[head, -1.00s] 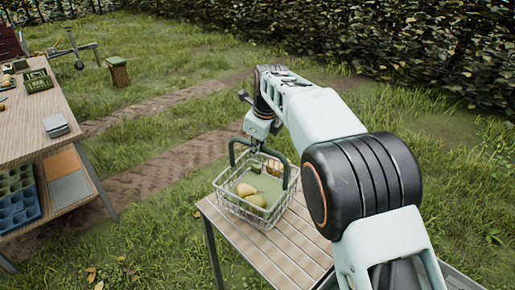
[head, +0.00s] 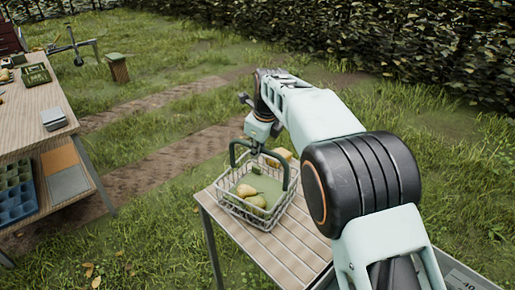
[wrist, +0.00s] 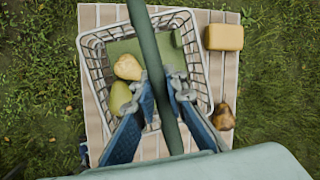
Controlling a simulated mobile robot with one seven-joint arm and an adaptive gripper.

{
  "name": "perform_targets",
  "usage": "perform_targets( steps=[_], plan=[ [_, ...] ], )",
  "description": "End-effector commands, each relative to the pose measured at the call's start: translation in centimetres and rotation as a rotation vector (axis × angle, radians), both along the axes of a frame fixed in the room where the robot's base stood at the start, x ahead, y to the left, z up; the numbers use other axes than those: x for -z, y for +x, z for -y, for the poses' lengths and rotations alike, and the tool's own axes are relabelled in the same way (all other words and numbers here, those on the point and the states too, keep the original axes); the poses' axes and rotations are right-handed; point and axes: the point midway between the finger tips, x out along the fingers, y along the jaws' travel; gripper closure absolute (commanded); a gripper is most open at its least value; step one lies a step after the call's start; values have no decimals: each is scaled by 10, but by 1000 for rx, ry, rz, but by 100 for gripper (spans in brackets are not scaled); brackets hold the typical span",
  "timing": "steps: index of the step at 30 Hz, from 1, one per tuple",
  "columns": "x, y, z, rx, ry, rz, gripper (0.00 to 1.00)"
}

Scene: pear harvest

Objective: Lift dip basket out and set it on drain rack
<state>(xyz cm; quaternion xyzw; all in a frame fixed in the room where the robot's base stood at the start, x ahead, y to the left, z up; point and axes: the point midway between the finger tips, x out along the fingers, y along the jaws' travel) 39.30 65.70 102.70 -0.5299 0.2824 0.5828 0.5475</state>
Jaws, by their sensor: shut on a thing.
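My gripper (head: 258,148) is shut on the dark green handle (head: 289,178) of a white wire basket (head: 228,206). In the wrist view the handle (wrist: 146,45) runs between the two blue fingers of my gripper (wrist: 163,84). The basket (wrist: 205,75) hangs upright over, or stands on, a slatted wooden table (head: 285,240); I cannot tell whether it touches. Inside are a yellow-brown pear (wrist: 127,66), a greener pear (wrist: 120,97) and a flat green piece (wrist: 125,46). My fingers hide part of the basket's near side. No separate drain rack is clear to me.
A yellow block (wrist: 224,37) and a brownish pear (wrist: 222,117) lie on the slats right of the basket in the wrist view. A workbench (head: 30,120) with a blue compartment tray (head: 17,190) on its lower shelf stands left. Grass lies between.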

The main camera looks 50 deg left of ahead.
Motion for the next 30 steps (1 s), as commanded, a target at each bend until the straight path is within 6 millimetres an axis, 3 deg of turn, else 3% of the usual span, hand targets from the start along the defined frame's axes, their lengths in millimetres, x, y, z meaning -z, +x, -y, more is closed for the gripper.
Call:
perform_targets(
  steps=[30],
  plan=[
    [6,-7,3,0,3,1,100]
  ],
)
